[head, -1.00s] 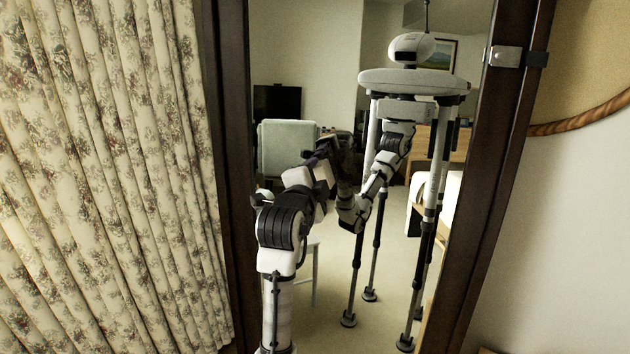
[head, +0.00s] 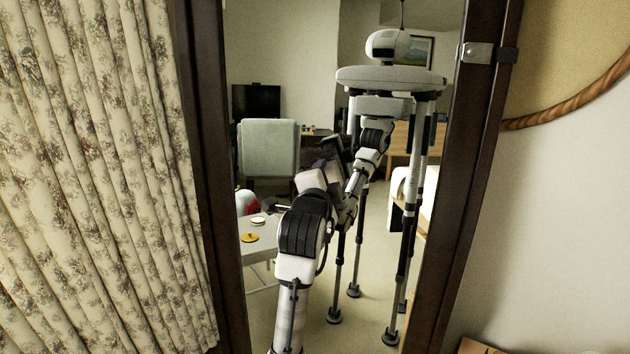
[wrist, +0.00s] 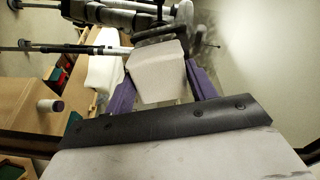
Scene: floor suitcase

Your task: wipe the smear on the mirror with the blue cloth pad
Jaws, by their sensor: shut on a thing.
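The tall mirror (head: 290,60) stands ahead in a dark wooden frame and reflects me and the room. My arm reaches toward its middle; in the head view my arm hides the gripper. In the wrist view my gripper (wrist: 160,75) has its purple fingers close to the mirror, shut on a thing. A pale block shows between the fingers, but I cannot tell whether it is the pad or a reflection. No blue cloth surface shows clearly. A blurred grey patch beside the fingertips in the wrist view may be the smear; I cannot tell for sure.
A flowered curtain (head: 90,180) hangs left of the mirror. A metal latch (head: 477,52) sits on the right side of the frame (head: 470,150). A round rope-edged object (head: 575,60) is on the right wall. The chair, table and bed are reflections.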

